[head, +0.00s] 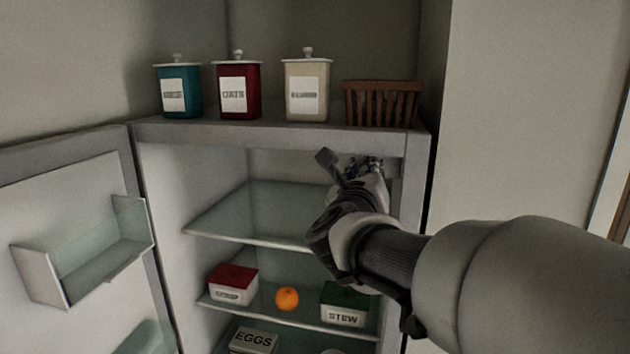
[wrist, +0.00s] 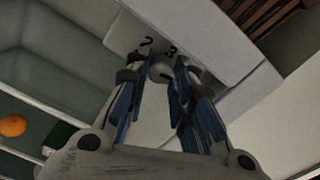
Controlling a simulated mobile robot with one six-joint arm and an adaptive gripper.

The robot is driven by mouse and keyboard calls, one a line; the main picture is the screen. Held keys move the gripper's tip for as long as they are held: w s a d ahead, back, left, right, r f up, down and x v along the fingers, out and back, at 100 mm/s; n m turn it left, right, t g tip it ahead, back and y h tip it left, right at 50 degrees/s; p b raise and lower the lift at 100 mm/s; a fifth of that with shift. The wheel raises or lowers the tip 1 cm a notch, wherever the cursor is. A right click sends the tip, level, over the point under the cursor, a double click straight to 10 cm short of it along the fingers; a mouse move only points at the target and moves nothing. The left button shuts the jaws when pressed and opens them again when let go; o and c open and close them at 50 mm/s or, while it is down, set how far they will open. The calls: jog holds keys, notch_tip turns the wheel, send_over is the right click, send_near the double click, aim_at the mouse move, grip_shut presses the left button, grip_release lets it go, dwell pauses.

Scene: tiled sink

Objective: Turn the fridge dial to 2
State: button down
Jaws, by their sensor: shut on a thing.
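The fridge dial (wrist: 161,72) is a small pale knob on a light housing inside the top of the fridge. In the wrist view, the dark numerals 2 and 3 show on the housing just beyond it. My gripper (wrist: 157,66) has its blue-lined fingers on both sides of the knob and is shut on it. I cannot tell which number the dial points to. In the head view, my gripper (head: 373,164) reaches into the fridge's upper right, under its top; the dial is hidden there.
The fridge door (head: 75,160) stands open at left. Below my gripper are glass shelves (head: 240,210) with a red-lidded box (head: 233,284), an orange (head: 287,299) and a green-lidded STEW box (head: 344,304). Canisters (head: 238,92) and a brown basket (head: 382,104) stand on top.

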jog(key=c, duration=1.3)
grip_release()
jog(key=shift+c, duration=0.2)
jog(key=v, duration=0.7)
jog(key=shift+s, duration=0.2)
jog(key=shift+a, duration=0.1)
